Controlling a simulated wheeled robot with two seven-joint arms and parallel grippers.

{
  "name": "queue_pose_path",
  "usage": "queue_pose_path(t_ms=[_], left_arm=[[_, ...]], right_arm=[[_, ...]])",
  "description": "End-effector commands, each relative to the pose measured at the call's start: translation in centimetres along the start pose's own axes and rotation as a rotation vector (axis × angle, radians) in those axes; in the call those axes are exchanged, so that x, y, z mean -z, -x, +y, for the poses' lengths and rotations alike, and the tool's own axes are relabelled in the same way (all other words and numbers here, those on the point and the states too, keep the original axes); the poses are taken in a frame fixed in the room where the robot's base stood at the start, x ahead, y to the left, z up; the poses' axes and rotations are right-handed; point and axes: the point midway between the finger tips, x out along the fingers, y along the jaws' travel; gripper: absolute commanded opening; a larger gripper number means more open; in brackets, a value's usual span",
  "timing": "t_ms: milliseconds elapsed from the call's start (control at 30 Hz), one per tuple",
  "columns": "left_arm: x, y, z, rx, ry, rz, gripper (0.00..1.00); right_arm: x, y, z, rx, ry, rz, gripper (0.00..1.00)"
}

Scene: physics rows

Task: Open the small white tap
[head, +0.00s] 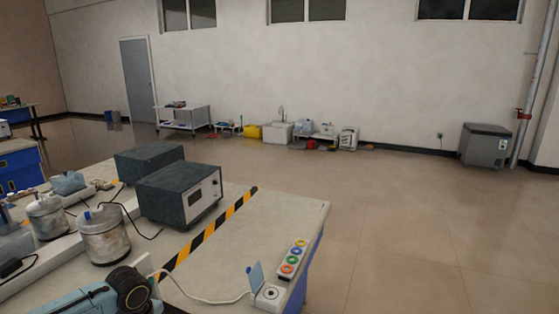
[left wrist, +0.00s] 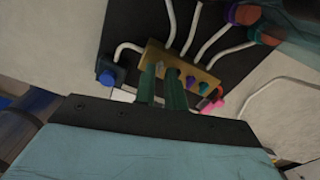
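In the left wrist view, a brass block (left wrist: 190,65) with white pipes is fixed on a dark panel (left wrist: 140,25). A small pale grey-white piece (left wrist: 160,66), possibly the white tap, shows on the block near my fingertips. My left gripper (left wrist: 161,72) has its two dark green fingers at the block, with a narrow gap between them. The pale piece lies at that gap; I cannot tell whether the fingers touch or grip it. In the head view my left arm shows at the lower left, but its fingers are hidden. My right gripper is not in view.
A blue knob (left wrist: 106,78) is at the left. The bench (head: 225,262) holds grey boxes (head: 180,193), metal canisters (head: 104,236) and a coloured-ring panel (head: 291,258).

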Motion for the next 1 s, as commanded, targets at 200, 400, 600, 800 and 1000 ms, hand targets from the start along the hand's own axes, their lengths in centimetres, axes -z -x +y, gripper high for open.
queue_pose_path(t_ms=[200, 400, 600, 800, 1000], left_arm=[[0.0, -0.5, 0.0, 0.000, 0.000, 0.000, 0.12], [0.0, -0.9, 0.0, 0.000, 0.000, 0.000, 0.12], [0.0, -1.3, 0.0, 0.000, -0.001, 0.001, 0.12], [0.0, -1.4, 0.0, 0.001, -0.001, 0.000, 0.12], [0.0, -1.2, 0.0, 0.000, 0.000, 0.000, 0.12]], right_arm=[[0.0, -0.1, 0.0, 0.000, 0.000, 0.000, 0.36], [0.1, -0.2, 0.0, 0.001, 0.000, 0.001, 0.36], [0.1, -0.4, -0.1, 0.001, 0.000, 0.002, 0.36], [0.2, -0.4, -0.1, 0.001, 0.000, 0.003, 0.36], [0.2, -0.1, -0.1, 0.001, 0.000, 0.004, 0.36]])
